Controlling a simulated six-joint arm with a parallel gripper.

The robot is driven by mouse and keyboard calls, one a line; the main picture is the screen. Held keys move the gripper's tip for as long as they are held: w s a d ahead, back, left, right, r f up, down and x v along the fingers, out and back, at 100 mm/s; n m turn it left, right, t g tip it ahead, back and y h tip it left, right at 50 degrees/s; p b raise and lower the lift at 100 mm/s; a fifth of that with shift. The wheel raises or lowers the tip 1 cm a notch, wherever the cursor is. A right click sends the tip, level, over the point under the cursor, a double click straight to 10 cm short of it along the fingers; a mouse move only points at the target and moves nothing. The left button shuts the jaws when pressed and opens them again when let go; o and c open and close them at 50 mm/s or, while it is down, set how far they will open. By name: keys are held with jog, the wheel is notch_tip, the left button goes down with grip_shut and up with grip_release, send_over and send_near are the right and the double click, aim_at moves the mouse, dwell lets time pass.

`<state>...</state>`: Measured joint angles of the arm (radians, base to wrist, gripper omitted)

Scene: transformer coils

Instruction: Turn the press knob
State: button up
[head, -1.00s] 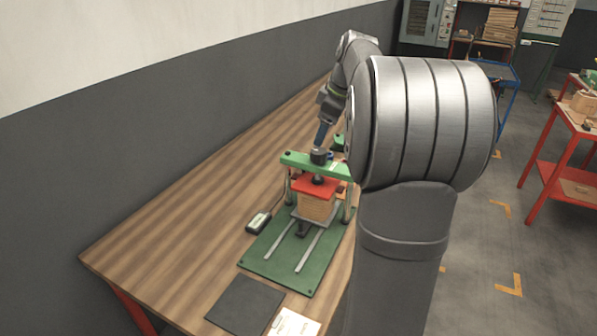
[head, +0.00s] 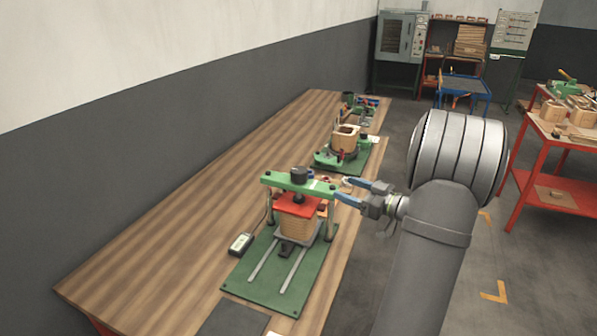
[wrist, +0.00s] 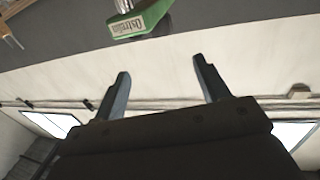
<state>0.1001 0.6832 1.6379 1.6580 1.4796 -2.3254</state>
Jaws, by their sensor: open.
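The press knob (head: 299,175) is a dark round knob on top of the green crossbar (head: 318,187) of the press. Under the crossbar a red plate (head: 300,204) lies over a wooden-coloured coil block (head: 298,226). My gripper (head: 341,188) is open and empty. In the head view it appears at the right end of the crossbar, its fingers toward the press; I cannot tell the exact gap. In the wrist view the gripper (wrist: 165,75) has its two fingers apart with nothing between them.
The press stands on a green base plate (head: 260,290) with two rails. A small grey meter (head: 241,243) sits left of it. Another green fixture with a coil (head: 345,145) stands farther back. The table's left side (head: 170,240) is clear.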

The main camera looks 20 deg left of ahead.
aim_at(306, 174)
jog(key=x, duration=1.7)
jog(key=shift+a, duration=0.15)
jog(key=shift+c, duration=0.2)
jog(key=c, duration=0.9)
